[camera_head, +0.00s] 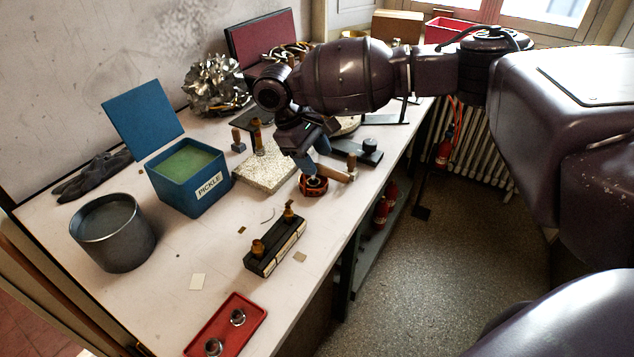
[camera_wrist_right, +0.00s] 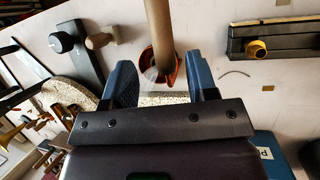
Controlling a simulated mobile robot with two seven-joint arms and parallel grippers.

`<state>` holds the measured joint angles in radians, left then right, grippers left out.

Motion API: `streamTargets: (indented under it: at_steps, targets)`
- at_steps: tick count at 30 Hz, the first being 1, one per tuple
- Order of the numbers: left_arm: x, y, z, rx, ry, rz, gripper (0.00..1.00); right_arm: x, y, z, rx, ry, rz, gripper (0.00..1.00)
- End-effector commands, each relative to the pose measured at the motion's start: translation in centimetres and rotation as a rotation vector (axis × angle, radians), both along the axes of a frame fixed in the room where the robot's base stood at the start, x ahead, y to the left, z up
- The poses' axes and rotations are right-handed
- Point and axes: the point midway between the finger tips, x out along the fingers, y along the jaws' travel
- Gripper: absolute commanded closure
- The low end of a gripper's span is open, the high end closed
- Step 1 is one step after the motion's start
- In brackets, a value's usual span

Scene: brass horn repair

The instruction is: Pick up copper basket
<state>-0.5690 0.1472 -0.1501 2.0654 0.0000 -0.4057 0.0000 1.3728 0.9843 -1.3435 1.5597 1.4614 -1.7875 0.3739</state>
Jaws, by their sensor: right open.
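The copper basket (camera_head: 313,188) is a small, round, orange-red open ring on the white bench, right of the pale slab. In the right wrist view the basket (camera_wrist_right: 165,72) shows just beyond the gap between my fingertips, with a tan rod (camera_wrist_right: 158,28) crossing or rising from it; I cannot tell how they join. My right gripper (camera_head: 314,160) is open, with blue fingers pointing down over the basket, and seems empty. In the wrist view the gripper (camera_wrist_right: 162,78) shows both fingers apart. My left gripper is not in view.
A small wooden mallet (camera_head: 350,173) lies close right of the basket, near the bench edge. The pale slab (camera_head: 262,170), blue pickle box (camera_head: 188,190) and grey pot (camera_head: 112,235) stand left. A black block (camera_head: 275,248) and red tray (camera_head: 226,325) lie nearer.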

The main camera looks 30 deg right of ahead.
Motion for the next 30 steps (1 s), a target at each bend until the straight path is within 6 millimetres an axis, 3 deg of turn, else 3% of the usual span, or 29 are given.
streamTargets:
  at_steps: [12, 23, 30]
  targets:
    - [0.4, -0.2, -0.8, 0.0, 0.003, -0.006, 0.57, -1.5, -1.2, -4.3, 0.0, 0.0, 0.001, 0.47]
    - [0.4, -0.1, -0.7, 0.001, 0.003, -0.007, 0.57, -1.7, -1.5, -4.8, 0.001, -0.003, 0.001, 0.47]
    - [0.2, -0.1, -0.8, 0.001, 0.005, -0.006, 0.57, -1.7, -1.5, -4.8, 0.001, -0.003, 0.001, 0.82]
